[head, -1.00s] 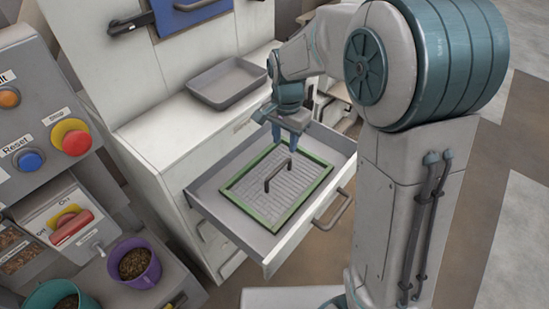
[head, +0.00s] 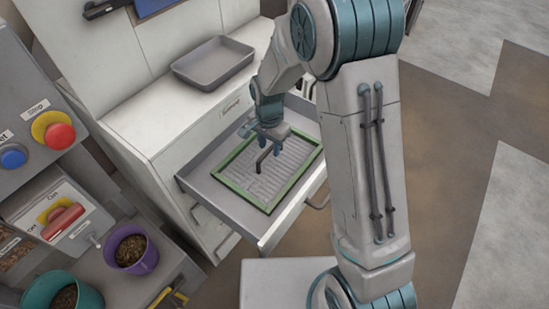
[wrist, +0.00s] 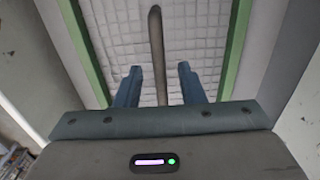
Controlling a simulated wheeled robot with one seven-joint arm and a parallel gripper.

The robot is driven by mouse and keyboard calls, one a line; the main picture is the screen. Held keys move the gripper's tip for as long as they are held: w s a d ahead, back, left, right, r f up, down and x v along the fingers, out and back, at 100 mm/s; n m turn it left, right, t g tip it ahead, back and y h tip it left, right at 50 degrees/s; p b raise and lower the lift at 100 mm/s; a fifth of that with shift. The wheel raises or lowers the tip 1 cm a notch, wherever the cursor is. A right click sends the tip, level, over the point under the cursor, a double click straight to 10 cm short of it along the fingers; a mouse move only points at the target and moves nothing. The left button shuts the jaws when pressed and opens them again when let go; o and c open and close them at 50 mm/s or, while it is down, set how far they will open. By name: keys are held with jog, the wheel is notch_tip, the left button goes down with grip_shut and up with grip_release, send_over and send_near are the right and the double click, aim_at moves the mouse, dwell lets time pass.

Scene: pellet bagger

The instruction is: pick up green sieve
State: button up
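The green sieve (head: 232,186), a green rectangular frame with a pale mesh and a dark bar handle (head: 262,158), lies flat in the open drawer (head: 205,191). My gripper (head: 269,141) is over the sieve, close to the handle. In the wrist view my gripper (wrist: 160,80) has its two blue fingers apart, with the handle (wrist: 157,45) running lengthwise between them. The fingers do not touch the handle there. The sieve's green side rails (wrist: 237,45) show on both sides of the fingers.
A grey tray (head: 213,65) sits on the cabinet top (head: 150,120) behind the drawer. At left are a control panel with a red button (head: 59,135) and a blue button (head: 13,156). A purple pot (head: 137,250) and a teal pot (head: 62,292) stand at lower left.

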aim_at(270, 155)
jog(key=shift+f, duration=1.3)
grip_shut()
jog(key=shift+r, duration=0.1)
